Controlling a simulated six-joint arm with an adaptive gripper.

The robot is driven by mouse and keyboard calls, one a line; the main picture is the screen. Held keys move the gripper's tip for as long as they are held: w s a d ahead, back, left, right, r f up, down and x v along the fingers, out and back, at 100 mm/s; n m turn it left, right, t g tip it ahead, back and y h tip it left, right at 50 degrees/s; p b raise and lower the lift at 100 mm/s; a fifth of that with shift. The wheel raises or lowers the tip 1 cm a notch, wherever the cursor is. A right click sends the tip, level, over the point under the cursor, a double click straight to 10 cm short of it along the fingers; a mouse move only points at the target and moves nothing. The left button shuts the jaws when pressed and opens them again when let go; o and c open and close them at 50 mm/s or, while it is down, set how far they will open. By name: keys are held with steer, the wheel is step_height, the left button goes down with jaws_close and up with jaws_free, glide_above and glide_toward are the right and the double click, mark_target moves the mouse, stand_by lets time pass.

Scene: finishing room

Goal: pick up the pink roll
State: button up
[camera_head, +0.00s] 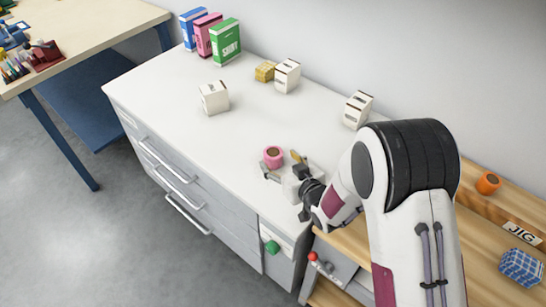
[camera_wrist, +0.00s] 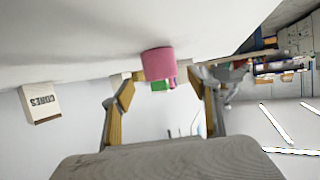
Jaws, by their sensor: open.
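The pink roll (camera_head: 273,157) stands on the white cabinet top near the front right, with a brown centre showing on its upper face. It also shows in the wrist view (camera_wrist: 159,64), centred ahead of the fingers. My gripper (camera_head: 283,167) is low over the cabinet top, right beside the roll on its near right side. In the wrist view my gripper (camera_wrist: 161,88) is open, with one yellow-padded finger on each side of the roll's line. Nothing is held. I cannot tell whether the fingertips reach past the roll's near side.
The white cabinet top (camera_head: 160,85) is clear to the roll's left. White boxes (camera_head: 214,98), (camera_head: 287,76), (camera_head: 358,110) and a yellow box (camera_head: 265,71) stand farther back. Blue, pink and green (camera_head: 225,42) cartons stand at the far end. An orange roll (camera_head: 488,183) lies on the wooden bench.

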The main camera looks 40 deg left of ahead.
mark_target(274, 154)
steer(key=shift+w+a+f, duration=0.1)
steer(key=shift+w+a, duration=0.2)
steer(key=shift+a, duration=0.4)
steer(key=shift+w+a+f, duration=0.1)
steer(key=shift+w+a, duration=0.15)
steer(key=shift+a, duration=0.4)
steer(key=shift+x, duration=1.15)
steer(key=shift+c, duration=0.2)
steer(key=c, duration=1.2)
